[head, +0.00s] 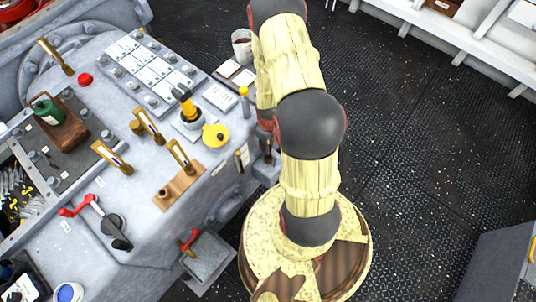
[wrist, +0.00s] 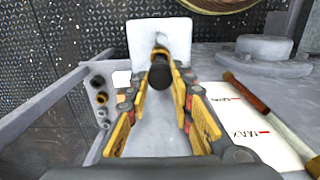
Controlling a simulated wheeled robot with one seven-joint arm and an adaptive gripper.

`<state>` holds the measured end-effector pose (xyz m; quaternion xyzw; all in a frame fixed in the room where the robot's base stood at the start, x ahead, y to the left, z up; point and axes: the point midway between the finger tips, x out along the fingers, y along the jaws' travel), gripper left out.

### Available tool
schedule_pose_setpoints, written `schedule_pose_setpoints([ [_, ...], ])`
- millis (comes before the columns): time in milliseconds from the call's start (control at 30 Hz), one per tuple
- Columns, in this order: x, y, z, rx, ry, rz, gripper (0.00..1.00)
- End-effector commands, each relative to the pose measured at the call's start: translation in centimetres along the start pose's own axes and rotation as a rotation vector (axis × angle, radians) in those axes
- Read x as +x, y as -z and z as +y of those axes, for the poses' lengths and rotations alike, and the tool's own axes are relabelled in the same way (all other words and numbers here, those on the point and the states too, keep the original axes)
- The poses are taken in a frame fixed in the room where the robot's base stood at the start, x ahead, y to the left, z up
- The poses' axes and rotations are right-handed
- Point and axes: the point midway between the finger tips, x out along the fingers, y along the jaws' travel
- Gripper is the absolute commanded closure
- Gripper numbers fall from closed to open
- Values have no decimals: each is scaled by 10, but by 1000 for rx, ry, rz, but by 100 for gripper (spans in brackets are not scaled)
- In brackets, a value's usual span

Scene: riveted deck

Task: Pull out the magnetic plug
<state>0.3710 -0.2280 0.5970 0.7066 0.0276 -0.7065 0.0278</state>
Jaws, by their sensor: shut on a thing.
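In the wrist view, my gripper (wrist: 162,88) has its two yellow fingers on either side of a dark cylindrical plug (wrist: 160,73) and is shut on it. The plug has a brass-coloured part near its top. Its far end points at a pale, square-looking block (wrist: 176,32) just beyond; I cannot tell whether the plug is still seated there or apart. In the head view my arm rises from its base and leaves at the top; my gripper is not visible there.
The grey console (head: 140,190) on the left carries levers, a red button (head: 85,79) and a yellow round knob (head: 216,135). In the wrist view, a brown-handled rod (wrist: 248,95) lies over a white label plate (wrist: 250,130). Dark deck floor (head: 420,120) is open on the right.

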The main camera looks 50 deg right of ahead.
Motion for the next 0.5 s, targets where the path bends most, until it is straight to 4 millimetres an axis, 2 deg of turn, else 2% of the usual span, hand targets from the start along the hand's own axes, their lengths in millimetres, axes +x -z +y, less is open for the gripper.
schedule_pose_setpoints([
  [500, -20, 0, 0, 0, 0, 0, 100],
])
